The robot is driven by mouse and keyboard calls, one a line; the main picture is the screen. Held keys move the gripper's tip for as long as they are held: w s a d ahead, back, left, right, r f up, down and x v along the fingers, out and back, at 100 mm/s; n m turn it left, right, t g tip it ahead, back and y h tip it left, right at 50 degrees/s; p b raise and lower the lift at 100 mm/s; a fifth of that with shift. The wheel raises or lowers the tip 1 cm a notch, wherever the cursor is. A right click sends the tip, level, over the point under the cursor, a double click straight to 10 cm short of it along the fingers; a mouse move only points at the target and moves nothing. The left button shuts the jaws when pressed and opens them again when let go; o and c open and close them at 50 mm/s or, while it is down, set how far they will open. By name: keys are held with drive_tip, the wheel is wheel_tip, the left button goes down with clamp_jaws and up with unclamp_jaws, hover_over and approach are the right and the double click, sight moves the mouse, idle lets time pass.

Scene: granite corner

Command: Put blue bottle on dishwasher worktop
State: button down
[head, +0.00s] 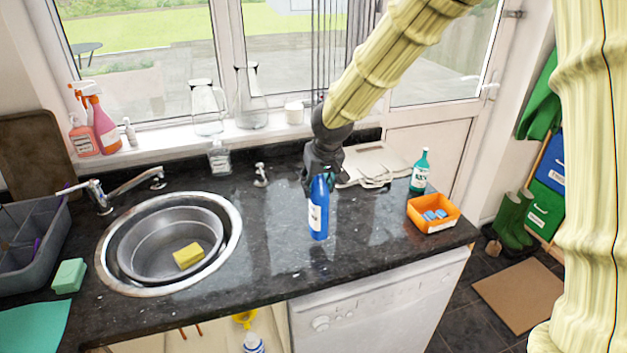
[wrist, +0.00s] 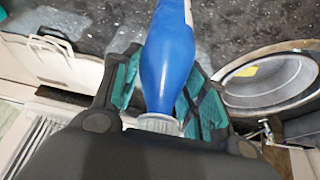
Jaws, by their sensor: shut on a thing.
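The blue bottle (head: 319,210) with a white label is upright over the dark granite worktop (head: 365,235), above the white dishwasher (head: 370,305). My gripper (head: 318,180) is shut on its upper part from above. In the wrist view the blue bottle (wrist: 168,60) runs between the two teal-padded fingers of my gripper (wrist: 165,95), with its grey cap near the palm. I cannot tell whether its base touches the worktop.
An orange tray (head: 447,222) with blue items and a green bottle (head: 420,172) stand to the right. Pale flat boards (head: 372,165) lie behind. The sink (head: 225,240) with a yellow sponge (head: 188,255) is to the left. The worktop around the bottle is clear.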

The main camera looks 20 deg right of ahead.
drive_tip(key=shift+w+d+f+p, duration=0.1)
drive_tip(key=shift+w+f+p, duration=0.85)
drive_tip(key=shift+w, duration=0.35)
drive_tip(key=shift+w+d+f+p, duration=0.1)
drive_tip(key=shift+w+f+p, duration=0.6)
drive_tip(key=shift+w+f, duration=0.45)
drive_tip(key=shift+w+r, duration=0.1)
drive_tip(key=c, duration=0.8)
unclamp_jaws()
drive_tip(key=shift+r, duration=0.1)
drive_tip(key=shift+b+v, duration=1.5)
drive_tip(key=shift+v, duration=4.45)
